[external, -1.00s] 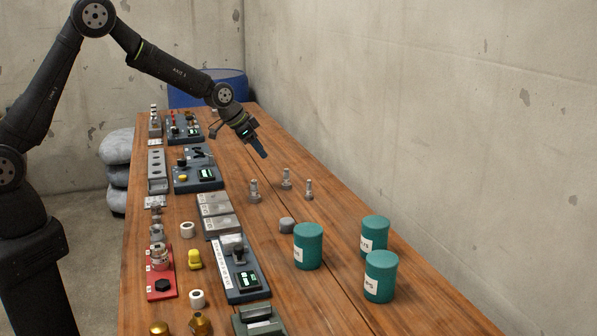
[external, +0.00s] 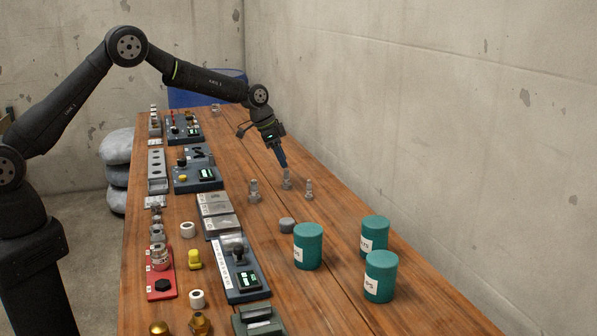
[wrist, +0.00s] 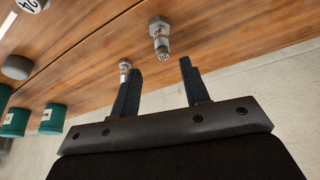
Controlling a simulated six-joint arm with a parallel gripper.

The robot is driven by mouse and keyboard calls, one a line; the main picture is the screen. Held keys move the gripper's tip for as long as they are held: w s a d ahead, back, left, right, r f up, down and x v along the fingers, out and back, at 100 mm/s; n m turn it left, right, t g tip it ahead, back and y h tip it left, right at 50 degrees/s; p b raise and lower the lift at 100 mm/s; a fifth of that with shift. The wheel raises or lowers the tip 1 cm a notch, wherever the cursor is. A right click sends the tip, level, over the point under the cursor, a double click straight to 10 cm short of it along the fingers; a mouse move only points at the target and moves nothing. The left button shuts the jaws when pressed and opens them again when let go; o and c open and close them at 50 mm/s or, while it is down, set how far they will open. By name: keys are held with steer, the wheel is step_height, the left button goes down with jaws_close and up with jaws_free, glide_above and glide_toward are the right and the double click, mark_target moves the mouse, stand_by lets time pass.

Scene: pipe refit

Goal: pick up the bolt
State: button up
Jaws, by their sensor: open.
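Three grey metal bolts stand upright on the wooden table: a left one (external: 254,191), a back middle one (external: 287,183) and a right one (external: 308,190). My gripper (external: 283,166) is open and empty, tilted down just above the back middle bolt, whose top it partly overlaps. In the wrist view my open fingers (wrist: 160,66) have a bolt with a marked top (wrist: 160,38) ahead of the gap between them.
A short grey cylinder (external: 287,225) and several teal canisters (external: 308,248) stand in front of the bolts. Devices and fittings line the table's left side, including a red plate (external: 162,283). The concrete wall (external: 430,120) is to the right. The table behind the bolts is mostly clear.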

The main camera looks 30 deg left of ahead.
mark_target(289, 184)
steer(key=shift+a+x, duration=0.2)
steer(key=shift+x, duration=1.65)
steer(key=shift+a+x, duration=0.15)
steer(key=shift+x, duration=1.7)
steer(key=shift+w+f, duration=0.1)
steer(key=shift+w, duration=0.05)
jaws_close()
